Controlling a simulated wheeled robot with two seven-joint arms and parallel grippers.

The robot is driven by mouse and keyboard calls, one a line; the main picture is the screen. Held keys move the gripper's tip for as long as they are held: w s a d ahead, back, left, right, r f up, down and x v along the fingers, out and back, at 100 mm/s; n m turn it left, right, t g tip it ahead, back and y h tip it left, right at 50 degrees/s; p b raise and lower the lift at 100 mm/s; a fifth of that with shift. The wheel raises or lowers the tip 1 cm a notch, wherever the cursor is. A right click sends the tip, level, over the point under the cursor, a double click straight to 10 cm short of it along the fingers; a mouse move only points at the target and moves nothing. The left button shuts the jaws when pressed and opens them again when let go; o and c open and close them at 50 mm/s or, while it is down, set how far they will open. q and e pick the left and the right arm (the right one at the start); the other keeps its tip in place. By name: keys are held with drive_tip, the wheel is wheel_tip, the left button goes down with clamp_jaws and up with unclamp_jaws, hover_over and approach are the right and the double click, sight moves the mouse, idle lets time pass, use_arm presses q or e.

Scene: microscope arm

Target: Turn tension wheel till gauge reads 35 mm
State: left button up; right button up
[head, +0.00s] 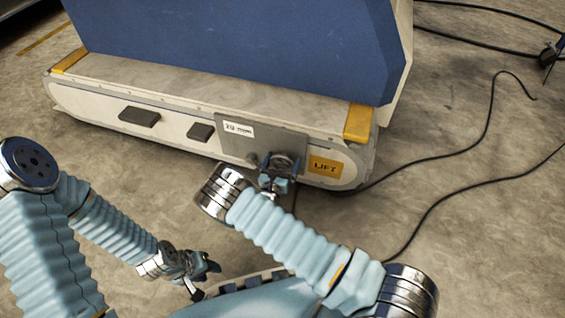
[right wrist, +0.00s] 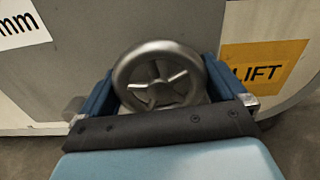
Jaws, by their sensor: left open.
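The tension wheel (head: 284,163) is a small grey metal spoked wheel on the grey plate at the low front of the white and blue machine. It fills the middle of the right wrist view (right wrist: 160,80). My right gripper (head: 279,164) has its blue fingers on the left and right of the wheel, closed against its rim. A white label with "mm" (head: 238,129) sits up and left of the wheel; its figure is too small to read surely. In the right wrist view only "mm" (right wrist: 18,22) shows. My left gripper (head: 206,267) is open and empty, low over the floor.
A yellow LIFT label (head: 325,166) is right of the wheel. Two dark blocks (head: 139,117) (head: 200,132) stick out of the machine's front at left. Black cables (head: 430,154) lie on the floor at right. The concrete floor before the machine's left part is clear.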

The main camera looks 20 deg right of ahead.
drive_tip(key=shift+n, duration=0.3)
drive_tip(key=n, duration=1.7)
drive_tip(key=shift+s+n+p, duration=0.1)
drive_tip(key=shift+n+p, duration=0.2)
drive_tip(key=shift+n, duration=0.1)
drive_tip(key=n, duration=0.5)
drive_tip(key=shift+n, duration=0.3)
drive_tip(key=o, duration=0.6)
drive_tip(key=shift+a, duration=0.1)
